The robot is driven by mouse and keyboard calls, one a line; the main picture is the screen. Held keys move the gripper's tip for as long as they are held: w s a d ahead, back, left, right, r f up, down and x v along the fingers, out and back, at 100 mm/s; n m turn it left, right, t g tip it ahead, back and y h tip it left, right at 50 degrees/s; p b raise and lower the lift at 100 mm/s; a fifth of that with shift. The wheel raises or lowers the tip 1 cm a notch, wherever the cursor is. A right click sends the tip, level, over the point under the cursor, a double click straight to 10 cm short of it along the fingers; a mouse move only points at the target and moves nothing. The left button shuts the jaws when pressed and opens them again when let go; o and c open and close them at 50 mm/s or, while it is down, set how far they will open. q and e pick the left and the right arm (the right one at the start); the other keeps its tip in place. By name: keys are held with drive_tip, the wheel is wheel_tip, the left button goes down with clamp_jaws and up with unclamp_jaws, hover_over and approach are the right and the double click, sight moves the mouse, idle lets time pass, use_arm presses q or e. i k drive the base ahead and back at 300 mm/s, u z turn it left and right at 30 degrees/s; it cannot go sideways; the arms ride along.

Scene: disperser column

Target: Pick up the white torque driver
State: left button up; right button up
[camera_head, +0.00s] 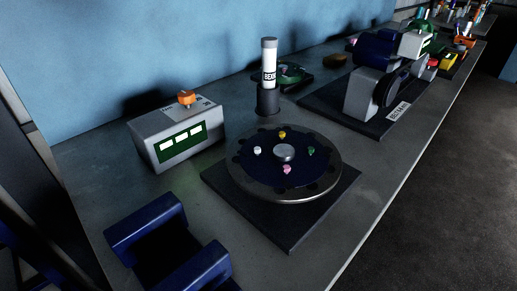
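I cannot pick out a white torque driver for certain. A white upright cylinder (269,52) with a dark lettered band stands in a dark round holder (268,101) near the back of the bench. Whether it is the driver, I cannot tell. More small tools (478,17) stand at the far right end of the bench, too small to make out. Neither of my grippers is in view.
The grey bench (95,185) runs along a blue wall. It carries a grey box with a green panel (178,138), a round dial (248,184) with coloured knobs on a dark plate, a motor-like machine (375,75) and a blue cradle (145,225). Dark floor lies right.

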sight(269, 44)
drive_tip(key=z, duration=1.7)
drive_tip(key=i, duration=1.15)
drive_tip(key=u, duration=1.95)
